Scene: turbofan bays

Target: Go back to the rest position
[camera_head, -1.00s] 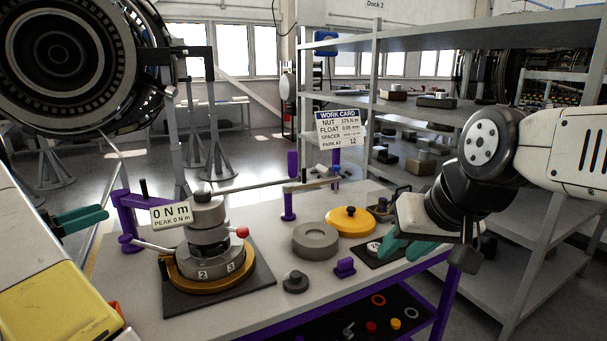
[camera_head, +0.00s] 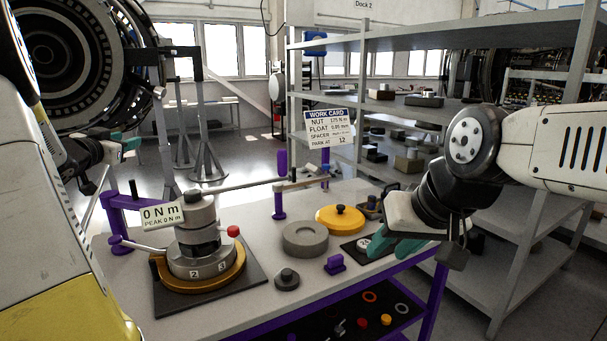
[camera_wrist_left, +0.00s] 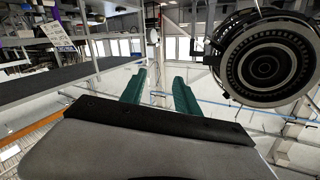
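My left gripper (camera_head: 128,142) is at the left of the head view, raised beyond the bench's left end and clear of it. In the left wrist view its two teal fingers (camera_wrist_left: 160,90) stand apart with nothing between them. My right gripper (camera_head: 385,246) hangs over the bench's right side, by a black mat (camera_head: 352,249) with a small numbered disc (camera_head: 363,243). Its teal fingers look apart, and I see nothing held. How near the fingers are to the mat is hard to tell.
The bench (camera_head: 225,315) carries a stacked fixture (camera_head: 200,255) with a torque readout (camera_head: 162,215), a grey ring (camera_head: 305,239) and a yellow disc (camera_head: 340,220). A work card (camera_head: 327,128) stands behind. Shelving (camera_head: 530,215) is at right; an engine (camera_head: 75,65) is at upper left.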

